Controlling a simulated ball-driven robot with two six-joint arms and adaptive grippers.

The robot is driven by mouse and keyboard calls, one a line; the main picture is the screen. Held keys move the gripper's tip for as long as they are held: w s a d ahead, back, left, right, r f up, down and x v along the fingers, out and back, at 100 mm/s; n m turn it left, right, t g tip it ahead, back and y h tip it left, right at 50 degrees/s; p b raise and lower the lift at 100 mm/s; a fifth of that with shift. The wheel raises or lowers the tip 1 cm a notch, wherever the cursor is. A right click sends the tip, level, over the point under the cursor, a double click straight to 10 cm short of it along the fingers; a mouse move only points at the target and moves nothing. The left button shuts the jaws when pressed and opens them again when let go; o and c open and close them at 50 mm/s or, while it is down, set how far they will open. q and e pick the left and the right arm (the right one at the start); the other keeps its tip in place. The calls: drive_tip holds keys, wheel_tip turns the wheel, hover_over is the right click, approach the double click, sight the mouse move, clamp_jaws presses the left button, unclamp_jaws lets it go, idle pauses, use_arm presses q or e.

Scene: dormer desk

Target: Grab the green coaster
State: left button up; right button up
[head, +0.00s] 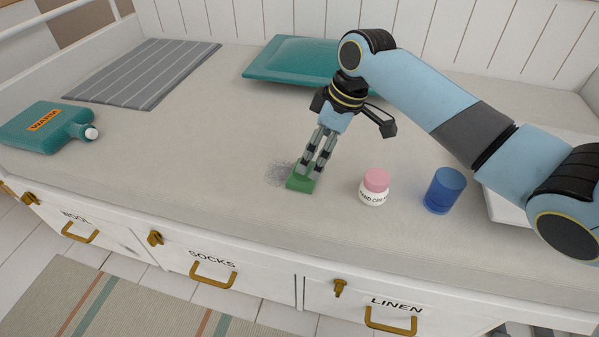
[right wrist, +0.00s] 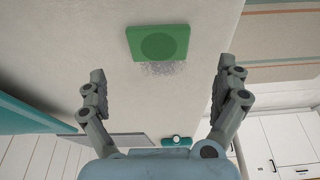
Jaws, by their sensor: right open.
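The green coaster (head: 299,184) is a small square lying on the pale padded top near its front edge. In the right wrist view the coaster (right wrist: 158,43) shows at the top centre, with a round recess in its middle. My right gripper (head: 312,173) points down over the coaster in the head view and hides part of it. In the right wrist view its two fingers (right wrist: 160,78) are wide apart, with nothing between them, and the coaster appears ahead of the fingertips. I cannot tell whether a fingertip touches it. My left gripper is not in view.
A grey scribble-like patch (head: 277,174) lies beside the coaster. A pink-lidded jar (head: 374,188) and a blue cup (head: 444,191) stand to the right. The middle left is clear.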

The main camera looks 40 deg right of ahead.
sight(307, 173)
drive_tip(key=shift+x, duration=1.15)
drive_tip(key=shift+f+b, duration=0.3)
drive_tip(key=shift+b, duration=0.15)
drive_tip(key=shift+w+a+f+b, duration=0.2)
drive_tip(key=shift+f+b, duration=0.2)
drive_tip(key=shift+f, duration=0.2)
drive_tip(key=b+x, duration=0.1)
drive_tip(key=x, duration=0.1)
drive_tip(key=shift+w+f+b, duration=0.2)
drive_tip(key=shift+f+b, duration=0.1)
drive_tip(key=shift+f, duration=0.1)
drive_tip(key=shift+w+f, duration=0.1)
drive_tip(key=shift+f, duration=0.1)
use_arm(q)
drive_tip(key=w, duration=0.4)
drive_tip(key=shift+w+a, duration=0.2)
use_arm(e)
drive_tip(key=shift+c, duration=0.4)
drive_tip(key=c, duration=1)
drive_tip(key=shift+o, duration=0.2)
drive_tip(key=shift+r, duration=0.1)
